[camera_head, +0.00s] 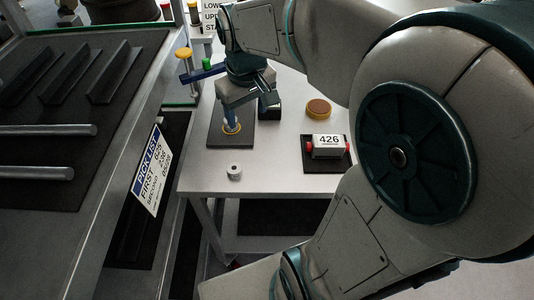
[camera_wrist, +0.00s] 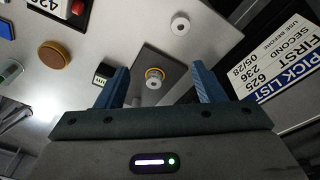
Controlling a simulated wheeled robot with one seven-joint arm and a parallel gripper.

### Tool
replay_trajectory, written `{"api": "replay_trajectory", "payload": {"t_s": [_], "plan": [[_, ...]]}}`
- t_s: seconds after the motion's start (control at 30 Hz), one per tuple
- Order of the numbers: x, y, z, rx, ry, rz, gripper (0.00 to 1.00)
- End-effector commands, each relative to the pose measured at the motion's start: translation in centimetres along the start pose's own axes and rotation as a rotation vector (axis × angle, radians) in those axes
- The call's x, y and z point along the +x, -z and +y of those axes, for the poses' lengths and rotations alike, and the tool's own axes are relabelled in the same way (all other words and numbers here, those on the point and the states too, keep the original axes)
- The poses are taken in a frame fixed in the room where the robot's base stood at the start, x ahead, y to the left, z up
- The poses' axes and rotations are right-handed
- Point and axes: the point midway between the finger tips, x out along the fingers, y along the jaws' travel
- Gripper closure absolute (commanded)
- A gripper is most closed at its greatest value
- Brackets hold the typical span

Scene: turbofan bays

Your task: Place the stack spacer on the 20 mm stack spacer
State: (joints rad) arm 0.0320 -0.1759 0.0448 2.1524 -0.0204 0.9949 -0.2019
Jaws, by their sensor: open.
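A small white ring-shaped spacer (camera_head: 234,171) lies on the bench in front of the dark plate (camera_head: 217,133); it also shows in the wrist view (camera_wrist: 180,22). On the plate is a pale spacer with a yellow ring at its base (camera_head: 232,128), seen from above in the wrist view (camera_wrist: 155,78). I cannot read which size either spacer is. My gripper (camera_wrist: 160,66) is open, with nothing held between its blue fingers. In the head view my gripper (camera_head: 234,107) is above the plate and partly hides the spacer there.
A pick list sign (camera_head: 152,172) hangs at the left. The bench front is mostly clear.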

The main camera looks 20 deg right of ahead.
Motion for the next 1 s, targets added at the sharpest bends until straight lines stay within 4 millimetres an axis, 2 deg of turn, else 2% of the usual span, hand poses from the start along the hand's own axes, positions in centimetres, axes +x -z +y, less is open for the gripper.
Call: {"api": "replay_trajectory", "payload": {"t_s": [0.03,0.2,0.4,0.57,1.0], "plan": [[-0.3,-1.7,-0.4,0.026,-0.002,0.015,0.38],[-0.2,-6.6,-1.5,0.118,0.001,0.058,0.38],[0.6,-10.4,-2.3,0.196,0.009,0.091,0.38],[0.9,-11.4,-2.6,0.218,0.013,0.101,0.38],[0.9,-11.5,-2.6,0.219,0.013,0.1,0.38]]}}
